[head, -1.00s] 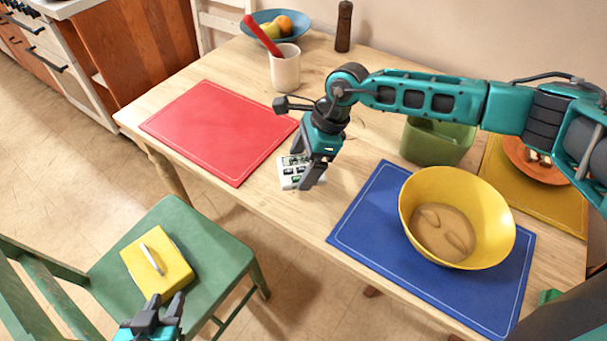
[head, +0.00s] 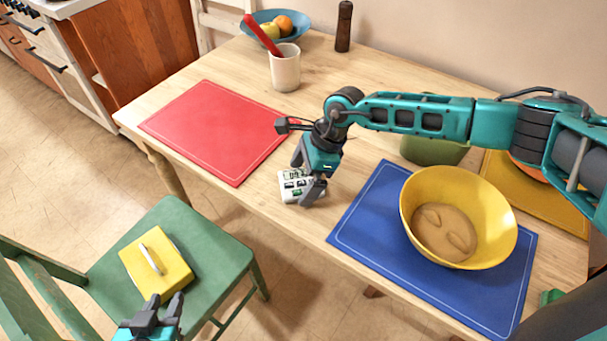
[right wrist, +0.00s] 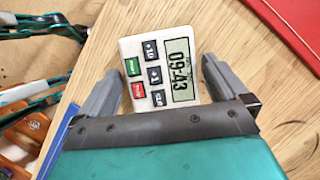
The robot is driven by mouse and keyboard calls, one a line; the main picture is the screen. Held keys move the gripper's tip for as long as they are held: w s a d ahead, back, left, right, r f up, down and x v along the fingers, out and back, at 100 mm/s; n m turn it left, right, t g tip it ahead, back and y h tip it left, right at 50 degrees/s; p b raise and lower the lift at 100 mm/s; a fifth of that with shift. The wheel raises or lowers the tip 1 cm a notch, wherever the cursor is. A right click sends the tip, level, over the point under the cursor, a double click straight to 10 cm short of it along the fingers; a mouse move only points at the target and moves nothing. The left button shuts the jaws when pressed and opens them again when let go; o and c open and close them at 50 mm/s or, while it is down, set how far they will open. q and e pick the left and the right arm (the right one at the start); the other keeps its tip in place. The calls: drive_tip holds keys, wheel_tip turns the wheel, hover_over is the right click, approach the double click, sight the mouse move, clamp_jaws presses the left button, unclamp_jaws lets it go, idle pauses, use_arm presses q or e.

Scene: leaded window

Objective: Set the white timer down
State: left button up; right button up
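The white timer (head: 290,187) lies face up on the wooden table, near its front edge, between the red mat and the blue mat. In the right wrist view the timer (right wrist: 157,68) shows 09:43 on its display, with dark, green and red buttons. My right gripper (head: 306,180) is open, low over the timer. Its fingers (right wrist: 163,72) stand on either side of the timer, with a small gap visible on the right side. My left gripper (head: 163,309) is open and empty, in front of the green chair, away from the timer.
The red mat (head: 215,128) is left of the timer, the blue mat (head: 360,230) with a yellow bowl (head: 487,225) right. A green container (head: 435,152) is behind my right arm. A cup (head: 285,70) stands further back. A yellow object (head: 165,268) is on the green chair (head: 218,250).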

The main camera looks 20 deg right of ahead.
drive_tip(key=shift+r, duration=0.1)
drive_tip(key=shift+r, duration=0.2)
drive_tip(key=v, duration=1.1)
drive_tip(key=shift+d+r+p, duration=0.15)
drive_tip(key=shift+r+p, duration=0.25)
drive_tip(key=shift+f, duration=0.1)
